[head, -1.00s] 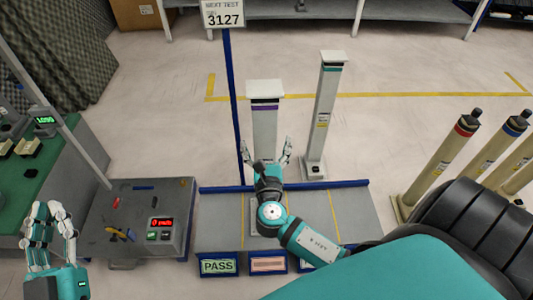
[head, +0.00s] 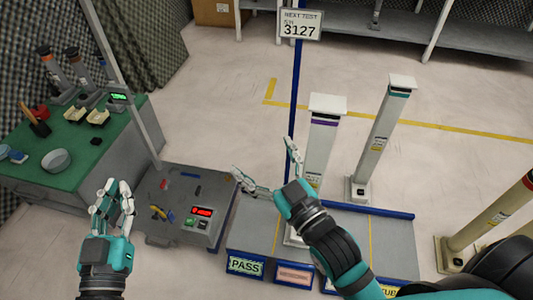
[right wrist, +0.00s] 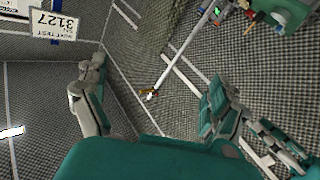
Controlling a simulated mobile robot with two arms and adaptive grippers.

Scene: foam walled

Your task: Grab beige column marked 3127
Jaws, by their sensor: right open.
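A beige column with a red band (head: 492,218) leans into the head view at the right edge. Its top is cut off and I read no number on it. Two paler off-white columns stand near the middle, one with a purple band (head: 323,135) and one with a teal band (head: 383,135). The number 3127 shows on a hanging sign (head: 300,25), also seen upside down in the right wrist view (right wrist: 53,26). My right gripper (head: 267,163) is open and empty, left of the purple-banded column and apart from it. My left gripper (head: 115,192) is raised at the lower left, seemingly empty.
A grey platform (head: 395,245) with blue edges and a PASS label (head: 246,265) lies below the pale columns. A grey tester box (head: 165,190) with a red display stands left of it. A green bench (head: 60,165) holds small items. Floor behind the columns is clear.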

